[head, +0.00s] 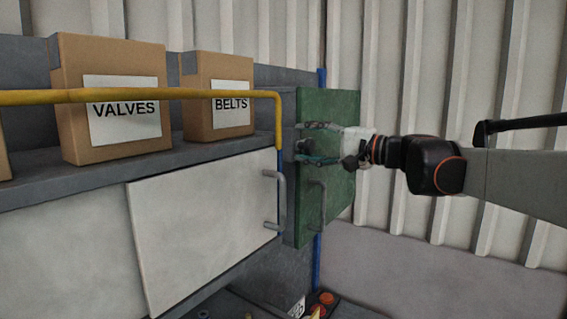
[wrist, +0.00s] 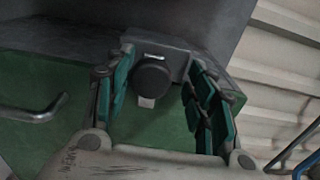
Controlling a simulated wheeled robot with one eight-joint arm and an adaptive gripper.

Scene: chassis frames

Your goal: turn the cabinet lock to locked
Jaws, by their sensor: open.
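The green cabinet door (head: 337,168) is on the right of the grey cabinet, with a grey bar handle (head: 317,207) below my gripper. The lock is a dark round knob (wrist: 152,76) on a grey block, also seen as a small dark shape in the head view (head: 304,146). A pale mark shows just below the knob in the wrist view, and a light strip above it. My gripper (head: 308,143) is open, its green-padded fingers (wrist: 165,82) on either side of the knob, with visible gaps. I cannot tell the lock's setting.
A yellow rail (head: 140,95) runs along the cabinet front. Boxes marked VALVES (head: 110,100) and BELTS (head: 220,100) stand on the shelf. A white panel (head: 205,235) with a handle (head: 282,200) is left of the green door. A corrugated wall (head: 480,60) stands behind.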

